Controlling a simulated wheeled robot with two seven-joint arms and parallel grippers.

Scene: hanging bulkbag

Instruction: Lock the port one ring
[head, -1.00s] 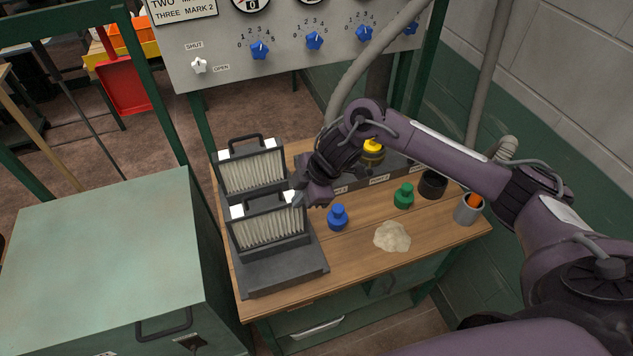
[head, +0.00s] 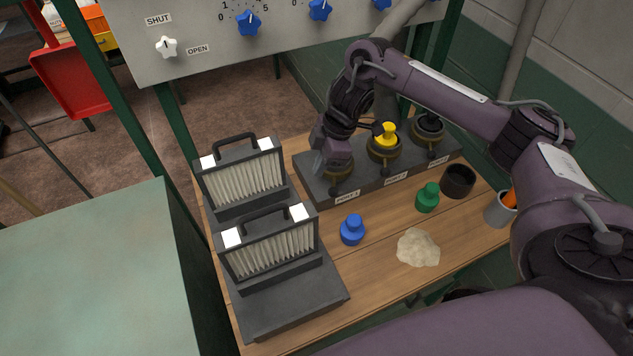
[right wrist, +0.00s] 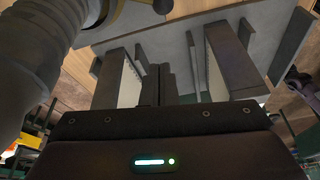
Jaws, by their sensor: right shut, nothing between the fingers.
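The port one ring (head: 341,174) is a brassy ring on the dark grey port block (head: 372,186), just behind the port 1 label. My right gripper (head: 322,163) is over the left end of the block, at port one, and covers much of the ring. Its fingers are shut with nothing between them; they also show closed together in the right wrist view (right wrist: 160,84). Whether they touch the ring or its small handle, I cannot tell. Port two (head: 384,146) holds a yellow plug. Port three (head: 428,130) has a dark top. My left gripper is not in view.
Two pleated filters (head: 268,254) stand in a dark rack left of the port block. A blue plug (head: 352,230), a green plug (head: 428,197), a pale powder heap (head: 418,248), a black cup (head: 458,181) and a grey cup (head: 499,210) are on the wooden bench.

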